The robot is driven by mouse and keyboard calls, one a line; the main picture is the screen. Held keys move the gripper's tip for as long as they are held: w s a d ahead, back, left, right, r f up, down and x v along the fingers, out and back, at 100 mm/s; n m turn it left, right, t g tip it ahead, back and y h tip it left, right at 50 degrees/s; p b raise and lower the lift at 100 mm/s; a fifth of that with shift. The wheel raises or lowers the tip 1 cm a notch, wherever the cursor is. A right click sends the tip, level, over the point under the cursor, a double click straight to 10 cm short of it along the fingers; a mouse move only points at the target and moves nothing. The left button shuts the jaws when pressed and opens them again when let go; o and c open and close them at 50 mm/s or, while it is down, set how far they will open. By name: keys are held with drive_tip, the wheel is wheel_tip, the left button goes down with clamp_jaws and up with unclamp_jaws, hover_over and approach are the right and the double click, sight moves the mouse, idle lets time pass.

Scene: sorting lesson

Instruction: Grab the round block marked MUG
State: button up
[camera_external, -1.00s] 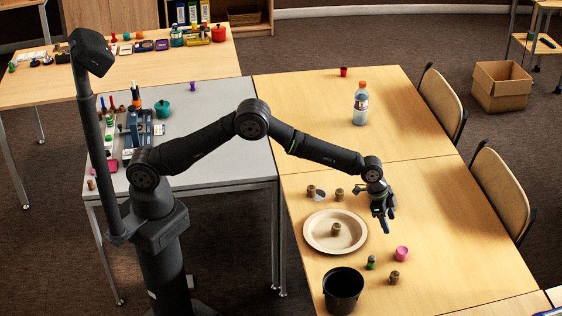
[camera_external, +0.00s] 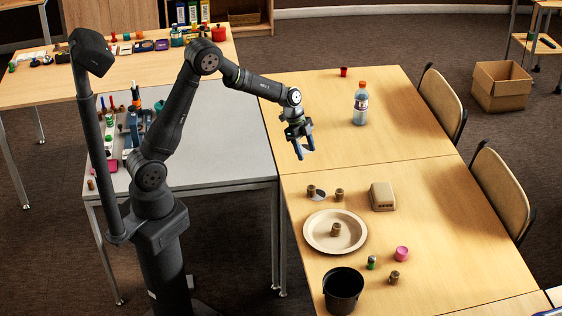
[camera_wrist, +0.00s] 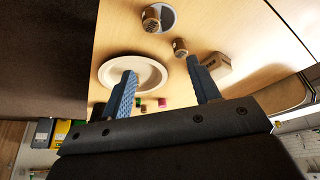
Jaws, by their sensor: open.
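Several small brown round blocks stand on the front table: one (camera_external: 311,191) on a grey disc, one (camera_external: 339,195) beside it, one (camera_external: 336,230) on a cream plate (camera_external: 313,241), and one (camera_external: 394,278) near the pink block. I cannot read which is marked MUG. In the wrist view, two brown blocks (camera_wrist: 151,18) (camera_wrist: 180,47) show beyond the fingers, with printing too small to read.
A beige box (camera_external: 383,197) sits right of the blocks. A black pot (camera_external: 343,291), a small green block (camera_external: 371,262) and a pink round block (camera_external: 401,254) are toward the front. A water bottle (camera_external: 360,104) and red cup (camera_external: 343,71) stand farther back.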

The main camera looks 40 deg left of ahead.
drive_tip(key=a, duration=0.2)
approach(311, 187)
drive_tip(key=x, duration=0.5)
drive_tip(key=shift+w+f, duration=0.15)
drive_tip(key=shift+w, duration=0.15)
drive_tip(key=shift+s+x, duration=0.15)
drive_tip(key=shift+x, duration=1.15)
drive_tip(key=shift+s+x, duration=0.15)
drive_tip(key=shift+x, duration=1.2)
drive_tip(key=c, duration=1.1)
drive_tip(key=shift+o, duration=0.2)
